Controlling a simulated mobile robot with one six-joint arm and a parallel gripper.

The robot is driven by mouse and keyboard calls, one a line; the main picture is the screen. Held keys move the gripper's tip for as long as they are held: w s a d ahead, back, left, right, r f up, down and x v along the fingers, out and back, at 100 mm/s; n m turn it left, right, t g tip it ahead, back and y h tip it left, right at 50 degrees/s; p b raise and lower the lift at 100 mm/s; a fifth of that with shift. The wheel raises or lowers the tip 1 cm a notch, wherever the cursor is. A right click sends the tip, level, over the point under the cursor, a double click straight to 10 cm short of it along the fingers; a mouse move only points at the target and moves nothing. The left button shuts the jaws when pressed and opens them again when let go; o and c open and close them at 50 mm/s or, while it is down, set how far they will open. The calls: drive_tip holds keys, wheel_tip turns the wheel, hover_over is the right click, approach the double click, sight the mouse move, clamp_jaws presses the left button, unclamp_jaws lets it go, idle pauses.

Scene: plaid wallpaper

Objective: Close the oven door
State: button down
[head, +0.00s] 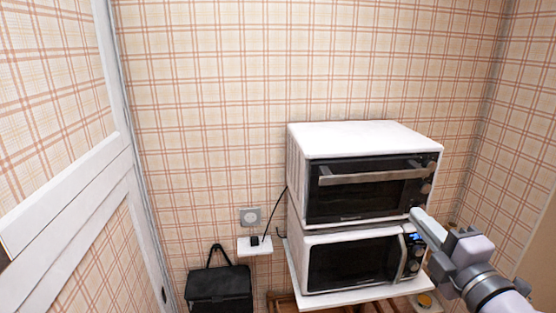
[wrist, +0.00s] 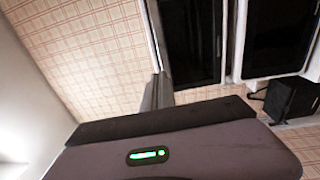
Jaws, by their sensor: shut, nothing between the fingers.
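The oven (head: 365,139) is a white countertop box stacked on top of a white microwave. Its dark glass door (head: 355,203) is upright against the front, with a grey bar handle (head: 370,175) across the top. I cannot tell whether a small gap remains at the door's edge. My gripper (head: 417,213) is shut and empty, in front of the lower right part of the oven near the microwave's top. In the wrist view, the gripper's fingers (wrist: 160,85) are together beside a dark glass panel; contact cannot be told.
The microwave (head: 350,264) has a vertical handle and lit display, and stands on a white shelf (head: 380,295). A black bag (head: 219,289) is at lower left, near a wall socket (head: 250,216) and cable. A white-framed panel is at left; plaid walls close in behind and right.

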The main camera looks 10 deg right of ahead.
drive_tip(key=p, duration=1.5)
approach(385, 173)
drive_tip(key=w+a, duration=0.2)
drive_tip(key=w, duration=0.3)
drive_tip(key=shift+w+d+r, duration=0.1)
drive_tip(key=shift+w, duration=0.35)
drive_tip(key=shift+w+d+r, duration=0.1)
drive_tip(key=shift+w+d, duration=0.05)
drive_tip(key=shift+w, duration=0.3)
drive_tip(key=p, duration=0.1)
drive_tip(key=r+p, duration=0.1)
drive_tip(key=p, duration=0.1)
drive_tip(key=shift+w+r+p, duration=0.3)
drive_tip(key=shift+w, duration=0.1)
drive_tip(key=shift+w+f+g+p, duration=0.15)
drive_tip(key=shift+w+g+p, duration=0.35)
drive_tip(key=shift+p, duration=0.7)
